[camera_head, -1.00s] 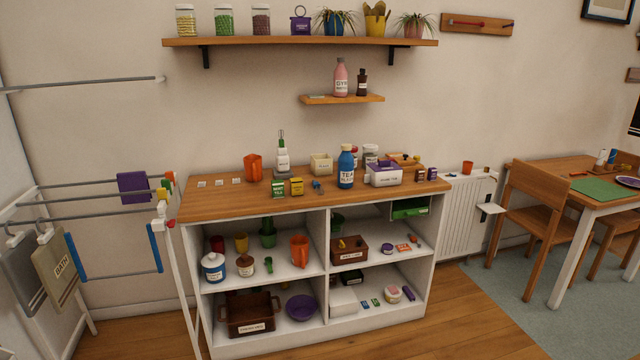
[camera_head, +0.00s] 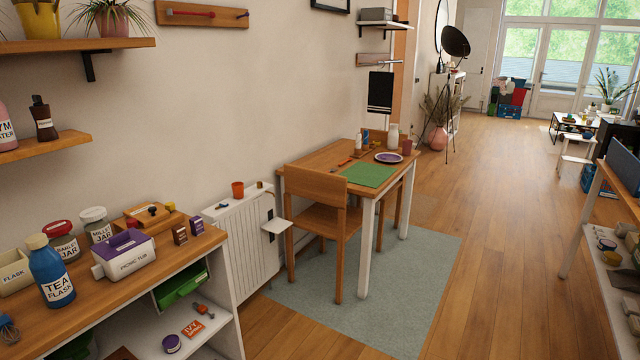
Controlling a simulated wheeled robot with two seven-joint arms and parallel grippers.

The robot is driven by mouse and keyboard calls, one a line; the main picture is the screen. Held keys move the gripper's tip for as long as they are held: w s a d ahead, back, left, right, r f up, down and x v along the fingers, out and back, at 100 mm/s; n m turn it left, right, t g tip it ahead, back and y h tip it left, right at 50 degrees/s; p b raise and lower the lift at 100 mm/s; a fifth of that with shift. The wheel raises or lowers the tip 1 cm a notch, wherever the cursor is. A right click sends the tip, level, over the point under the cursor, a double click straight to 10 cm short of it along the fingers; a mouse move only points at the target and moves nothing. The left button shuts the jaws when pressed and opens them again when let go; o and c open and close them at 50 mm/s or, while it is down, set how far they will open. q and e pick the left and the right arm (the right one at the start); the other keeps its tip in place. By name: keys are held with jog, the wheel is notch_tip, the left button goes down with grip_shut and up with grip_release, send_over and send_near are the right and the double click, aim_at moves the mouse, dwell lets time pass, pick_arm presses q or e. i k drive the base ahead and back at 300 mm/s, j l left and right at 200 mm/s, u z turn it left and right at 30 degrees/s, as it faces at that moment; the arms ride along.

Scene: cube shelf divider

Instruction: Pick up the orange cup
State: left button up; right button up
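A small orange cup (camera_head: 238,189) stands upright on top of the white radiator (camera_head: 243,240), left of the dining table and right of the cube shelf. No other orange cup shows in the view now. Neither of my grippers is in view, so I cannot see how they stand.
The cube shelf's wooden top (camera_head: 110,292) at left holds a blue tea flask (camera_head: 51,272), jars and a picnic tub (camera_head: 124,255). A chair (camera_head: 322,215) and dining table (camera_head: 330,157) stand right of the radiator. The wooden floor (camera_head: 490,250) at right is open.

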aim_at(238, 191)
jog(key=i+z, duration=0.4)
jog(key=i, duration=1.4)
